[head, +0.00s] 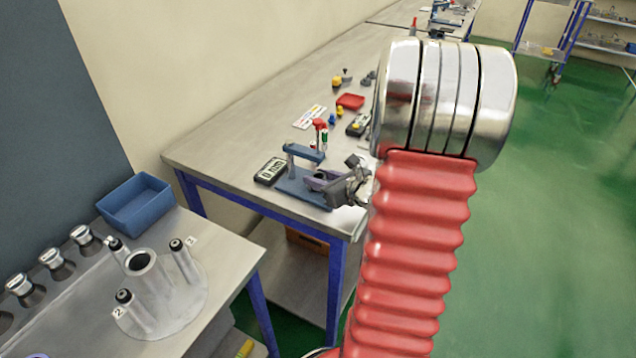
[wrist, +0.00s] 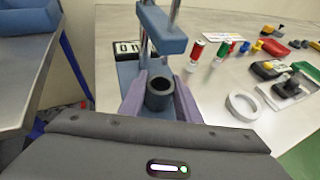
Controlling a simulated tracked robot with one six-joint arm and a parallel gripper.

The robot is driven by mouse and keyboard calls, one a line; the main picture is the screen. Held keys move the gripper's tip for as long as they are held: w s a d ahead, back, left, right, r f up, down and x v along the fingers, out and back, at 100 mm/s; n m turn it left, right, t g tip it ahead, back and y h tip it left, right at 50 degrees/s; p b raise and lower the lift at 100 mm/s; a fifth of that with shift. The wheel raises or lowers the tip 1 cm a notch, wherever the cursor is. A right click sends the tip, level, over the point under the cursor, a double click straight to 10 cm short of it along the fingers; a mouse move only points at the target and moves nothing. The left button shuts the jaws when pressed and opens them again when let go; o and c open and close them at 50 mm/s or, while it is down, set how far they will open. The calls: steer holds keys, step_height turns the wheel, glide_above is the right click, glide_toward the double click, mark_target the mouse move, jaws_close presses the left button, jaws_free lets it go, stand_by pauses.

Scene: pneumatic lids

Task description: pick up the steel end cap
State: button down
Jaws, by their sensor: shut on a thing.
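My gripper (wrist: 160,97) has its purple fingers shut on a dark grey hollow cylinder (wrist: 159,101), open at the top and roughly upright. I cannot tell whether this is the steel end cap. In the head view my gripper (head: 322,181) is at a blue press-like fixture (head: 305,157) on the far bench; the fixture also shows in the wrist view (wrist: 165,38). I cannot tell whether the cylinder touches the fixture's base. Several silver-topped pieces (head: 52,258) stand in a row on the near left table, away from my gripper.
A grey mount with posts (head: 140,264) and a blue bin (head: 136,203) are on the left table. A digital display (head: 271,171) stands beside the fixture. A red tray (head: 350,102) is farther back.

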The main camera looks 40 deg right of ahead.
steer(key=shift+r, duration=0.1)
steer(key=shift+r, duration=0.5)
steer(key=shift+s+r, duration=0.1)
steer(key=shift+r, duration=0.15)
steer(key=s, duration=1.7)
steer(key=shift+s+a, duration=0.4)
steer(key=shift+a, duration=0.05)
steer(key=shift+f, duration=0.1)
steer(key=shift+w, duration=0.1)
